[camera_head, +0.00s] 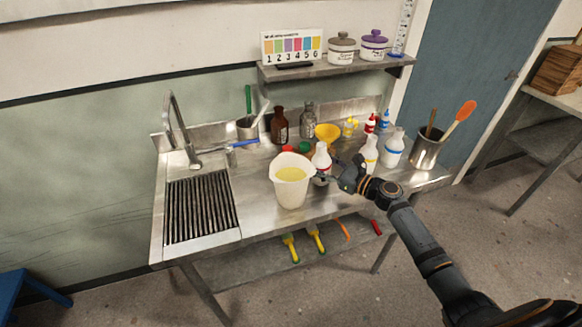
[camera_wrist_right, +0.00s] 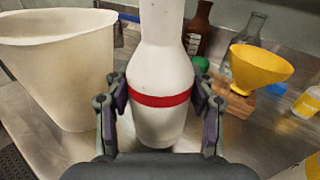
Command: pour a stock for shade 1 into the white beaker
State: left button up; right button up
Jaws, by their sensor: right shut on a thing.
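The white beaker (camera_head: 292,183) stands on the steel counter and holds pale yellow liquid; it also shows at the left of the right wrist view (camera_wrist_right: 60,70). My right gripper (camera_head: 333,174) is shut on a white bottle with a red band (camera_head: 321,158), just right of the beaker. In the right wrist view this bottle (camera_wrist_right: 162,75) is upright between both fingers. Whether its base touches the counter is unclear. Two more white bottles, one with a yellow band (camera_head: 368,155) and one with a blue band (camera_head: 392,150), stand to the right. A shade card (camera_head: 291,46) numbered 1 to 6 stands on the shelf. My left gripper is out of view.
A yellow funnel (camera_head: 327,132), a brown bottle (camera_head: 279,126) and a clear glass bottle (camera_head: 307,120) stand behind the beaker. A steel pot of utensils (camera_head: 425,152) is at the right end. A sink grate (camera_head: 200,208) and tap (camera_head: 178,125) are at the left.

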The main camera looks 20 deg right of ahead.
aim_at(318, 146)
jog(key=shift+w+a+r+n, duration=0.1)
jog(key=shift+a+r+n, duration=0.1)
jog(key=shift+n, duration=0.3)
jog(key=shift+n+g+h, duration=0.4)
jog(key=shift+n, duration=0.5)
jog(key=r+p, duration=0.8)
jog(key=r, duration=0.1)
jog(key=shift+s+a+p, duration=0.15)
jog(key=shift+s+p, duration=0.05)
jog(key=shift+p, duration=0.15)
jog(key=shift+a+f+n, duration=0.15)
jog(key=shift+n, duration=0.25)
jog(key=shift+a+r+n+h+p, duration=0.1)
jog(key=shift+r+n+h+p, duration=0.2)
jog(key=shift+r+n+p, duration=0.1)
jog(key=shift+s+a+r+n+p, duration=0.25)
jog(key=shift+n+p, duration=0.2)
jog(key=shift+n, duration=0.15)
jog(key=shift+w+f+n+h+b, duration=0.15)
jog(key=shift+f+n+h+b, duration=0.2)
jog(key=shift+n+h, duration=0.05)
jog(key=shift+d, duration=0.1)
